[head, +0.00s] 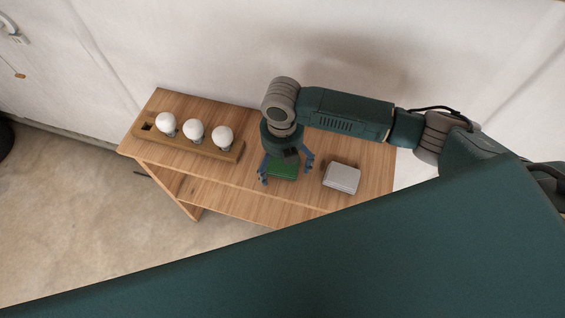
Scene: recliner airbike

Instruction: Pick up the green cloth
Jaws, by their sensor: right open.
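The green cloth (283,170) lies folded on the wooden table's top, near its front edge. My right gripper (285,174) points down over it, with its blue fingers spread on the left and right sides of the cloth. It is open. The gripper's body covers the back part of the cloth. I cannot tell whether the fingers touch the cloth or the table. My left gripper is not in view.
The wooden table (350,161) stands against a white wall. A grey box-like item (341,178) sits close right of the cloth. A wooden holder (190,142) with three white bulbs (195,131) is on the left. Table surface is clear between holder and cloth.

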